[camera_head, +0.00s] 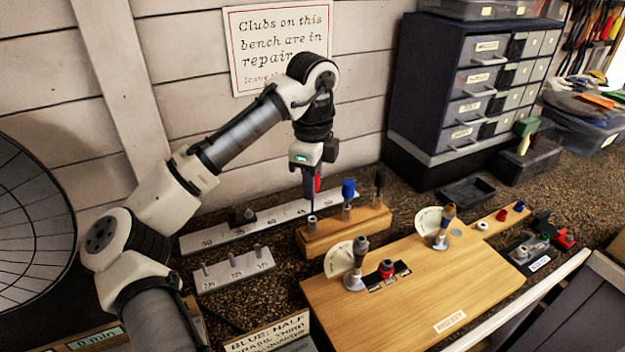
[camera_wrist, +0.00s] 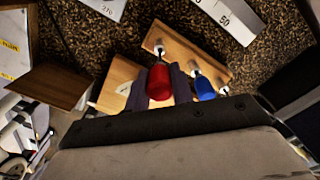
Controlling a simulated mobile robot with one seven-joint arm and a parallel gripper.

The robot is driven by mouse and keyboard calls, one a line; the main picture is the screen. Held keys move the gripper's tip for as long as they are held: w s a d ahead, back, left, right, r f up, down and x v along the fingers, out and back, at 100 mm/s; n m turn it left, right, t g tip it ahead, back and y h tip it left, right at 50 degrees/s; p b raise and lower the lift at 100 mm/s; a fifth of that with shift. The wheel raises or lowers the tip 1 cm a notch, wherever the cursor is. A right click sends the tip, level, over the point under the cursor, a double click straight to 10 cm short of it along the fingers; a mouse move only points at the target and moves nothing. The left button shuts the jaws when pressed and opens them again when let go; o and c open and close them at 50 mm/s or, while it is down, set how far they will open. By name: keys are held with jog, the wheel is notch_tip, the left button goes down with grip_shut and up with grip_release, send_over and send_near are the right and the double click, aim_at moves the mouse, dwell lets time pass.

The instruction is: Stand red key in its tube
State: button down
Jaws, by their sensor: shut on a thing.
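My gripper (camera_head: 313,186) is shut on the red key (camera_head: 318,183), seen by its red handle. In the wrist view the red handle (camera_wrist: 159,82) sits between the two dark fingers. A thin dark shaft hangs down from the gripper toward the left tube (camera_head: 312,221) of the wooden block (camera_head: 345,232). I cannot tell whether its tip is inside the tube or just above it. The blue key (camera_head: 348,189) stands upright in the middle tube, and it also shows in the wrist view (camera_wrist: 204,89). A dark-handled key (camera_head: 380,180) stands at the right end.
A grey numbered rail (camera_head: 270,218) lies behind the block, with a shorter numbered rack (camera_head: 234,270) to the left. A wooden board (camera_head: 420,290) with dials lies in front. A drawer cabinet (camera_head: 470,90) and a small black tray (camera_head: 467,191) are at the back right.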

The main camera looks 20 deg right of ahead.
jog(key=shift+f+b, duration=0.75)
jog(key=shift+f, duration=1.45)
jog(key=c, duration=1.1)
grip_release()
jog(key=shift+r, duration=0.1)
notch_tip(320, 180, up, 14)
jog(key=shift+f+b, duration=0.15)
jog(key=shift+b, duration=0.35)
jog(key=shift+f, duration=0.1)
